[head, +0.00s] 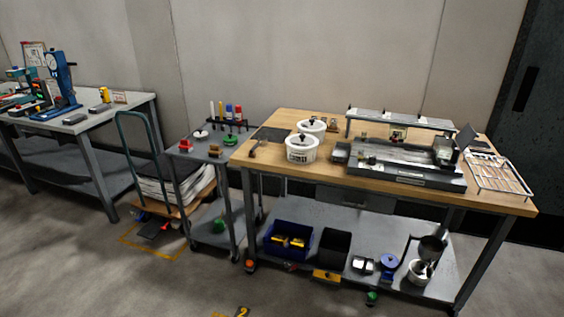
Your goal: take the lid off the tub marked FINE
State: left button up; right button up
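Two white lidded tubs stand on the wooden workbench. The nearer tub (301,149) has dark lettering on its front that is too small to read for certain. The farther tub (312,127) stands just behind it, partly hidden by the nearer one. Both have white lids with a small dark knob on top, and both lids appear seated. I cannot tell which tub is marked FINE. Neither of my grippers shows in the head view.
The wooden workbench (500,197) also holds a grey machine tray (410,176), a raised shelf (400,120) and a wire rack (500,176). A grey cart (208,158) stands to its left. Open floor (150,285) lies in front.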

aim_at(313, 126)
jog(key=i+j+z, duration=0.15)
jog(key=j+z, duration=0.15)
jog(key=z, duration=0.2)
jog(key=i+j+z, duration=0.15)
jog(key=j+z, duration=0.2)
jog(key=z, duration=0.15)
jog(key=i+j+z, duration=0.25)
jog(key=j, duration=1.3)
jog(key=k+j+z, duration=0.1)
jog(key=j+z, duration=0.15)
jog(key=j, duration=2.35)
